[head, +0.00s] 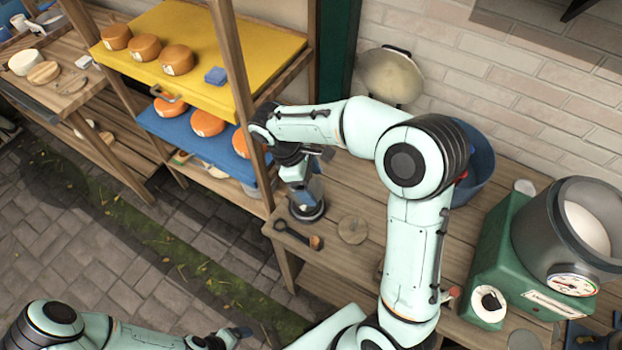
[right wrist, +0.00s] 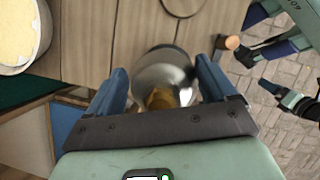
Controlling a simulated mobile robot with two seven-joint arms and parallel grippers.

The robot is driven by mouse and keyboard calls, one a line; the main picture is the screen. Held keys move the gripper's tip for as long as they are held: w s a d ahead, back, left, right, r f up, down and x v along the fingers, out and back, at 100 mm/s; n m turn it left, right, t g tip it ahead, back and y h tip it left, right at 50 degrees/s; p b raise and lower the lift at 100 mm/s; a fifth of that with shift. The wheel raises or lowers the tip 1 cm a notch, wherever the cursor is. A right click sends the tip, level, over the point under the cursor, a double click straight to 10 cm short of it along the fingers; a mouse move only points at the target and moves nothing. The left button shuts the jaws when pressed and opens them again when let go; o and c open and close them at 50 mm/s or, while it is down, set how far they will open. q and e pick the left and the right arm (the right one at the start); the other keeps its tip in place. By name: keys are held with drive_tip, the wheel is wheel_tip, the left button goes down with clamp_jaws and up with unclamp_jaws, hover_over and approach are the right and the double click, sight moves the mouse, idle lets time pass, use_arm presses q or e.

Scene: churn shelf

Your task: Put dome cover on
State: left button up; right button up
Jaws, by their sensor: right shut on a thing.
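A shelf post and a yellow shelf (head: 200,50) with orange cheeses stand left.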

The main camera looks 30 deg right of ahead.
use_arm(q)
drive_tip(key=shift+s+f+b, duration=1)
drive_tip(key=shift+s+f, duration=0.15)
drive_tip(key=shift+f, duration=0.2)
use_arm(e)
drive_tip(key=shift+f, duration=2.7)
drive_tip(key=o, duration=1)
drive_tip(key=shift+o, duration=0.2)
use_arm(q)
drive_tip(key=shift+w+r, duration=0.1)
drive_tip(key=shift+r, duration=0.05)
use_arm(e)
drive_tip(key=shift+r, duration=0.15)
drive_tip(key=shift+r+p, duration=1.2)
drive_tip(key=shift+r, duration=0.8)
drive_tip(key=shift+r+p, duration=0.95)
drive_tip(key=shift+r, duration=1)
use_arm(q)
drive_tip(key=w+r, duration=0.5)
drive_tip(key=shift+w+r, duration=0.15)
use_arm(e)
drive_tip(key=shift+s, duration=0.1)
drive_tip(key=shift+f, duration=0.15)
